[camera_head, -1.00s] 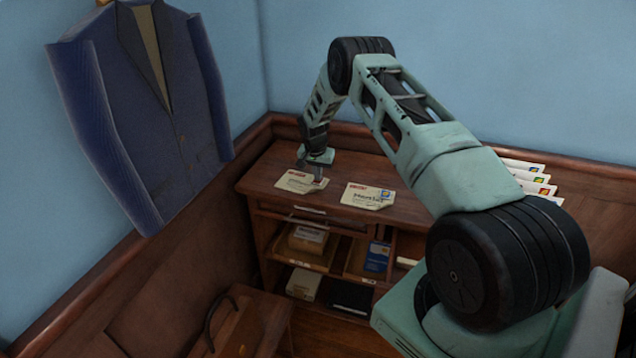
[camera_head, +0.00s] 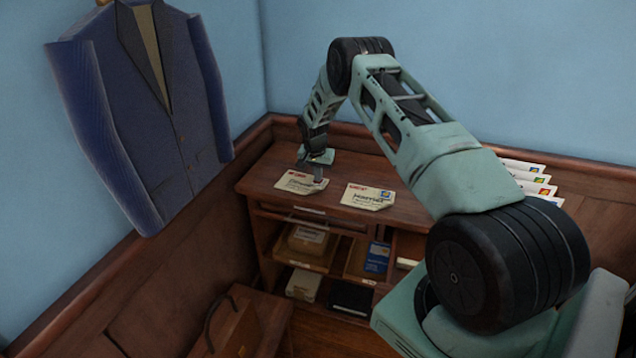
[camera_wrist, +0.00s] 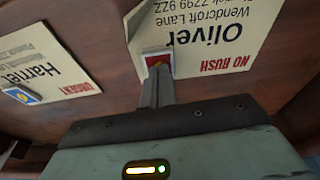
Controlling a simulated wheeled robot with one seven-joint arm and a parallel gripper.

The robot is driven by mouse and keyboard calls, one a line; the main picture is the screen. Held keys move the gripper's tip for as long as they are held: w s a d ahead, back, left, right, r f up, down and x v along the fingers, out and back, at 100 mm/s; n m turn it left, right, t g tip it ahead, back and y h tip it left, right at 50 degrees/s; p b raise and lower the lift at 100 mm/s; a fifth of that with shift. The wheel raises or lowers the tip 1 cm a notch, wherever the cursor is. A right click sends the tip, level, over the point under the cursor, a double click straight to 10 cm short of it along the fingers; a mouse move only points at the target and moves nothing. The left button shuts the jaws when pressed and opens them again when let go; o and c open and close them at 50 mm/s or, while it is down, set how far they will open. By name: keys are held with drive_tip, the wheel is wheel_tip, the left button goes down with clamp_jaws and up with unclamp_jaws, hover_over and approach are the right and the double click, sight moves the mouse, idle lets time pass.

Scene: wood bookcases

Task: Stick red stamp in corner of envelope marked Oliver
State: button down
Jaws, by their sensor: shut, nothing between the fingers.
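The envelope marked Oliver (camera_wrist: 200,32) lies on the desk and appears upside down in the wrist view, with "NO RUSH" in red along one edge. It also shows in the head view (camera_head: 296,182). A red stamp (camera_wrist: 154,55) with a pale border sits at its corner, at the end without the red print. My gripper (camera_wrist: 158,72) is shut, with its fingertips at the stamp, covering part of it. In the head view my gripper (camera_head: 319,180) points down at the envelope's right corner. I cannot tell whether the fingertips press on the stamp.
A second envelope, marked Harriet (camera_wrist: 45,66), lies beside it with a blue and yellow stamp (camera_wrist: 20,95). More stamped envelopes (camera_head: 533,180) stand at the right. Below the desk top (camera_head: 262,176) are shelves with boxes (camera_head: 308,238). A blue jacket (camera_head: 150,110) hangs at the left.

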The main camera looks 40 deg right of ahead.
drive_tip(key=shift+w+d+p+v, duration=0.15)
drive_tip(key=shift+p+v, duration=0.35)
drive_tip(key=shift+v, duration=0.65)
drive_tip(key=shift+w+d+p+v, duration=0.1)
drive_tip(key=shift+d+p+v, duration=0.25)
drive_tip(key=shift+v, duration=0.75)
drive_tip(key=shift+w+d+p+v, duration=0.1)
drive_tip(key=shift+p+v, duration=0.5)
drive_tip(key=shift+v, duration=0.55)
drive_tip(key=shift+r, duration=0.1)
